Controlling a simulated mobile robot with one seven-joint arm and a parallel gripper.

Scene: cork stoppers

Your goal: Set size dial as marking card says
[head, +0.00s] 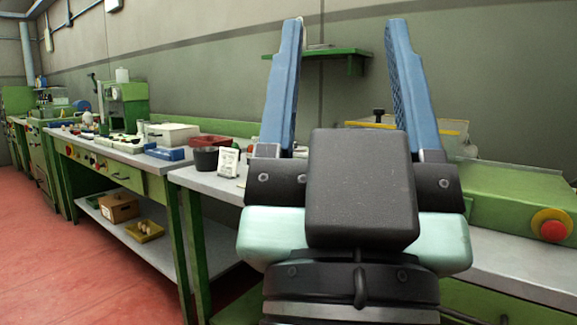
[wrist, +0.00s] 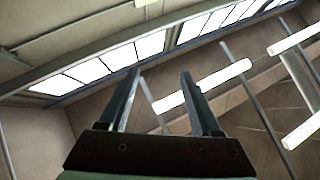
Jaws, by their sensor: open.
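My gripper (head: 343,85) is raised close in front of the head camera, its two blue fingers pointing up, apart and empty. In the wrist view my gripper (wrist: 158,82) points at the ceiling, with nothing between the fingers. A small white card with dark print (head: 229,162) stands on the bench beside a dark cup; its writing is too small to read. It may be the marking card. I cannot make out a size dial; my gripper hides part of the bench and the machine behind it.
A green machine with a red button on yellow (head: 552,226) is at the right. The dark cup (head: 206,159), a red tray (head: 208,141), a blue box (head: 169,154) and a white box (head: 172,133) stand on the benches. A green wall shelf (head: 330,53) is behind. Red floor lies open at left.

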